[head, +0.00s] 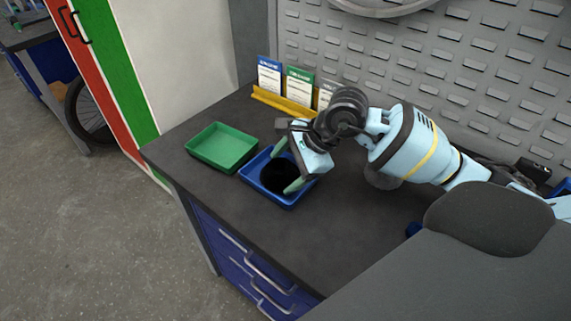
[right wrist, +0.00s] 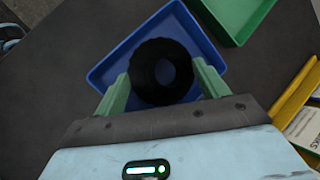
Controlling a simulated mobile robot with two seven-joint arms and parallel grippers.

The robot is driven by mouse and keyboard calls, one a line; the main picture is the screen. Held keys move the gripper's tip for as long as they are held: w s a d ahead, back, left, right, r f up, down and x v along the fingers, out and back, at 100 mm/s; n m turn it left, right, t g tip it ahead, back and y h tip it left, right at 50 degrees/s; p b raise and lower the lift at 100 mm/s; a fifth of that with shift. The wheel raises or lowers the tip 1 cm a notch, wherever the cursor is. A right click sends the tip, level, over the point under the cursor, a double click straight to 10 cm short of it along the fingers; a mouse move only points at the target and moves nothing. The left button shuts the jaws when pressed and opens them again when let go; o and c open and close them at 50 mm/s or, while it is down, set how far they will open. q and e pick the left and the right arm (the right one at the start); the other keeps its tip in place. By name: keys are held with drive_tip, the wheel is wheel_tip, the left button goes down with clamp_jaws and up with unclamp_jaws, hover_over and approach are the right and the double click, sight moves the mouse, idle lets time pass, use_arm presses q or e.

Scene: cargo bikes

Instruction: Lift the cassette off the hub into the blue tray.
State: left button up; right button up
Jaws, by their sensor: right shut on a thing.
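The black, ring-shaped cassette (head: 279,178) is in or just over the blue tray (head: 284,202) on the bench; I cannot tell whether it touches the tray floor. My right gripper (head: 288,174) reaches in over the tray, its green fingers on either side of the cassette. In the right wrist view the fingers (right wrist: 160,88) are shut on the cassette (right wrist: 161,72) at its two sides, with the blue tray (right wrist: 105,75) behind it. The hub does not show clearly in either view. My left gripper is not in view.
An empty green tray (head: 221,146) stands just left of the blue tray. A yellow card holder (head: 283,101) with several cards stands behind. The front of the dark bench top (head: 262,229) is clear. A grey pegboard (head: 440,70) rises at the back.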

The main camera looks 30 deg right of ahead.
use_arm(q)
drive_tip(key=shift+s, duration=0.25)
use_arm(e)
drive_tip(key=shift+r, duration=0.1)
idle(0.5)
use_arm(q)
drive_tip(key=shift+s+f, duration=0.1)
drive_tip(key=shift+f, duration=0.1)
use_arm(e)
drive_tip(key=shift+f, duration=0.2)
drive_tip(key=o, duration=1.6)
drive_tip(key=shift+a, duration=0.1)
drive_tip(key=shift+o, duration=0.2)
drive_tip(key=shift+s+f, duration=0.15)
